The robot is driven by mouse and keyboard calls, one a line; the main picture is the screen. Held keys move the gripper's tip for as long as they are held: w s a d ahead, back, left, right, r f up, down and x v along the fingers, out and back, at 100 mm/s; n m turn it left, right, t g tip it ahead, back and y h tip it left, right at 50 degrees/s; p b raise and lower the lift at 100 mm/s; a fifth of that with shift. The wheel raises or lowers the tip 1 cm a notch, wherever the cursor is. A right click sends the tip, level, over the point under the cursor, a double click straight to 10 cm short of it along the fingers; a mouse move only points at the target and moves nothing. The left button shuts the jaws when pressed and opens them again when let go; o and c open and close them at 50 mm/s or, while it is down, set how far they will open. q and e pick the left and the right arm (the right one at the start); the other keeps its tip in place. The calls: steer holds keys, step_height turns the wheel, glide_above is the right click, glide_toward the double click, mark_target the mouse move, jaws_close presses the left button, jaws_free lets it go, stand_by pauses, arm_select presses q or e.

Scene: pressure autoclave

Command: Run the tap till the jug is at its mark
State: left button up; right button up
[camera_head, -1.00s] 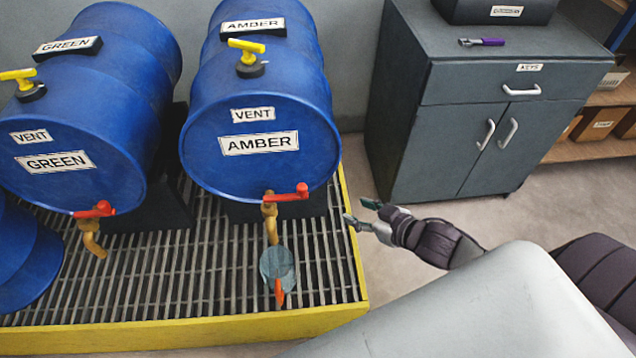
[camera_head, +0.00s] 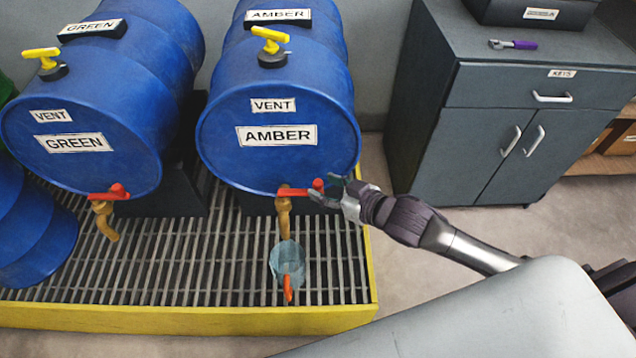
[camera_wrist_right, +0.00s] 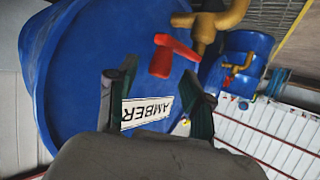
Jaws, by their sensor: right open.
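The blue AMBER drum (camera_head: 270,160) lies on its side with a brass tap (camera_head: 283,208) and a red tap lever (camera_head: 298,190) low on its front. The lever points to the right in the head view. A translucent jug (camera_head: 287,258) with an orange handle (camera_head: 288,289) is below the tap; its level and mark are too small to read. My right gripper (camera_head: 330,191) is open at the free end of the lever. In the right wrist view, the red lever (camera_wrist_right: 172,56) lies beyond the open fingers (camera_wrist_right: 160,100); contact cannot be told. My left gripper is not in view.
The GREEN drum (camera_head: 85,150) with its own red-levered tap (camera_head: 108,193) is to the left. A grating (camera_head: 190,260) with a yellow rim (camera_head: 190,319) lies under the drums. A grey cabinet (camera_head: 500,130) stands right, carrying a purple-handled tool (camera_head: 513,45).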

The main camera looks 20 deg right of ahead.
mark_target(322, 186)
steer(key=shift+x, duration=1.55)
steer(key=shift+c, duration=0.2)
jaws_close()
